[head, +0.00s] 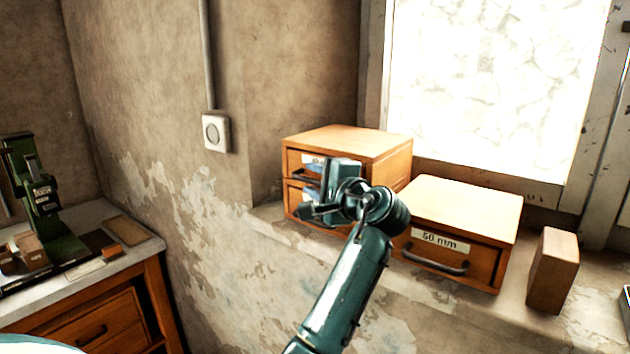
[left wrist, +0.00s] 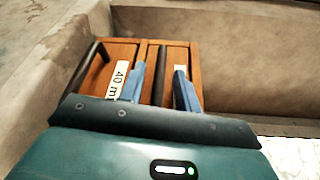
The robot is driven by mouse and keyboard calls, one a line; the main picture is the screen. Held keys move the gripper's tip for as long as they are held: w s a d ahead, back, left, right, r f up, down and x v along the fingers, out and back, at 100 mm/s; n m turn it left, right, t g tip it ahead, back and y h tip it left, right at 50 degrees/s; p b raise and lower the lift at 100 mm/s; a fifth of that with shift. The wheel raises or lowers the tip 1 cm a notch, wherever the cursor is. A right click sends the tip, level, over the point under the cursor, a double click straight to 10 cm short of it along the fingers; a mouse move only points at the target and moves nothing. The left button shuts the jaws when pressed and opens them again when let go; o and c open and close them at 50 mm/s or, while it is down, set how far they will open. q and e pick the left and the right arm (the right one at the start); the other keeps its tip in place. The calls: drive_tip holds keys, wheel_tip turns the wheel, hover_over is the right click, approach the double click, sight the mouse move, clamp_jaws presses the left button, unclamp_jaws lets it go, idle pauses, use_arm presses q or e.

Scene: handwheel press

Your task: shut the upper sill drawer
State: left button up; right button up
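A wooden two-drawer cabinet (head: 375,143) stands on the window sill. Its upper drawer (head: 294,160) shows a pale label and a dark handle, partly hidden behind my left gripper (head: 318,190). How far this drawer stands out is hard to tell. The left wrist view is turned sideways: the upper drawer (left wrist: 185,58) is on the right, and the lower drawer (left wrist: 122,52), labelled "40 m…", is on the left. My left gripper (left wrist: 158,88) is open, its blue fingers on either side of the upper drawer's dark handle (left wrist: 163,68), apparently with gaps. My right gripper is not in view.
A lower wooden box (head: 470,205) labelled "50 mm" stands right of the cabinet, with a wooden block (head: 553,270) beyond it. A bright window (head: 490,80) is behind. At left, a green press (head: 45,190) stands on a bench with a drawer (head: 95,328).

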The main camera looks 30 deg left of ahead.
use_arm(q)
drive_tip(key=b+v, duration=0.3)
drive_tip(key=v, duration=1)
drive_tip(key=shift+d, duration=0.15)
